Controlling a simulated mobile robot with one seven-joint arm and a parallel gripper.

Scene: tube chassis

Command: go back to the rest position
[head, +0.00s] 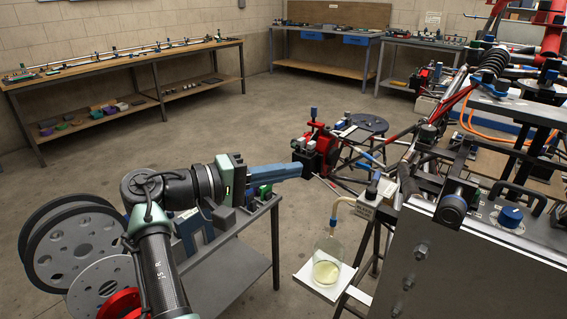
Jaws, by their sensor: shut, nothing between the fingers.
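My gripper (298,170) is at the end of the arm, in the middle of the head view. Its long blue fingers point right and are shut, with nothing seen between them. The fingertips appear close to a black and red fixture (316,152) on the tube chassis (398,155). I cannot tell whether they touch it. The arm reaches up from the bottom of the view, bends at the elbow and passes over a small grey metal table (232,275).
A bottle of yellowish liquid (327,268) stands on a small white shelf below and right of my gripper. A large grey plate (470,270) fills the lower right. Workbenches (120,75) line the walls. The floor (235,128) behind my gripper is clear.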

